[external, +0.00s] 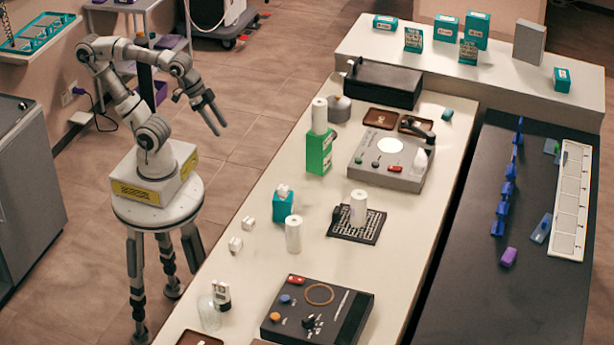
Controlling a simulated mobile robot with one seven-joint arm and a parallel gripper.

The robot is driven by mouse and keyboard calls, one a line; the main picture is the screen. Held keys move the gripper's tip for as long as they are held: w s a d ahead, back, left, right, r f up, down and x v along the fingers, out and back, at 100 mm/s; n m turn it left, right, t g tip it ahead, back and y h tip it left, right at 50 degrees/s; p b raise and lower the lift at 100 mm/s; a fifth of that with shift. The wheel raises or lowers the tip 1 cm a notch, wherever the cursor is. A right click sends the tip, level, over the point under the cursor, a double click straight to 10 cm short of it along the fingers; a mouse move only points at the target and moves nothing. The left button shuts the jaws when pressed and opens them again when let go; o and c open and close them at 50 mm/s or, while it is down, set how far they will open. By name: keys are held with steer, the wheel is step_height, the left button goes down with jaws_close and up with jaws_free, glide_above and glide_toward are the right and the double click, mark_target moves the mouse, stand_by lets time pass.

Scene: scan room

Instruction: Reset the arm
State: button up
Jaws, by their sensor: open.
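My gripper (216,119) hangs in the air at the upper left in the external view. Its two fingers point down and to the right, with a gap between them and nothing held. My arm is bent, rising from its base on a round-topped tripod stand and folding over to the right. The gripper is apart from the long white table (262,191), to the left of its edge.
On the white table stand a green box (319,153), a teal box (282,207), white cylinders (293,234) and grey devices (392,160). A dark table (480,275) lies right. A grey cabinet (30,190) stands left. Floor shows between my arm and the white table.

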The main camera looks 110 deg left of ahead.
step_height(320, 180, up, 13)
steer(key=s+d+p, duration=0.1)
steer(key=p, duration=1.3)
steer(key=shift+s+d+f+h+p, duration=0.15)
steer(key=shift+d+h+p, duration=0.15)
steer(key=shift+p, duration=0.05)
